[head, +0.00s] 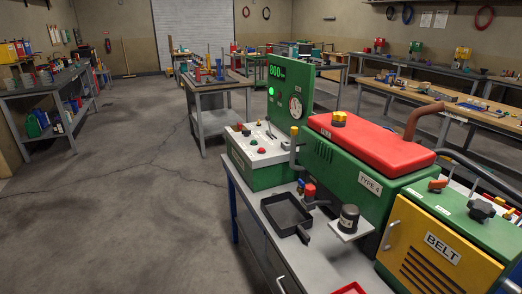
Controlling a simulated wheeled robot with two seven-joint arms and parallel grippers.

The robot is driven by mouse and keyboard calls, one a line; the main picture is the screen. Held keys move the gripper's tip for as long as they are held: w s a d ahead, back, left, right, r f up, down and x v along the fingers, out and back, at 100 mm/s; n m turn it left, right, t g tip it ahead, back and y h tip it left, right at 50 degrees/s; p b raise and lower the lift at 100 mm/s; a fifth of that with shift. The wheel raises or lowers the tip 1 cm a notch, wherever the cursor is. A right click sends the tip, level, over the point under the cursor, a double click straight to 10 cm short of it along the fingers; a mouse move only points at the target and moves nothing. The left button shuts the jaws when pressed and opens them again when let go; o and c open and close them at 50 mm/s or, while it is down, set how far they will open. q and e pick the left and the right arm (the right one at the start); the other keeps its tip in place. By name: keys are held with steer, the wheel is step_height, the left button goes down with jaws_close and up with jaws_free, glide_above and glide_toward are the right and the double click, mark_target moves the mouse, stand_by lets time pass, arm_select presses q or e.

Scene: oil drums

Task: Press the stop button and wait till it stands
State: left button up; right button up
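A green machine marked TYPE 4 (369,190) stands on a bench at the right. Its upright green panel (303,72) has a lit display (275,72) that seems to read 800, a glowing green lamp (271,91) and a round gauge (296,107). The pale sloped control top (277,152) carries small controls, including a red button (262,150) and another red knob (239,126). Their labels are too small to read, so I cannot tell which one is the stop button. Neither of my grippers is in view.
The bench (268,208) holds a black tray (287,214), a red-topped part (309,192) and a dark cylinder (348,218). A yellow BELT cover (424,257) is at the lower right. Open floor (120,210) lies left; other workbenches stand behind.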

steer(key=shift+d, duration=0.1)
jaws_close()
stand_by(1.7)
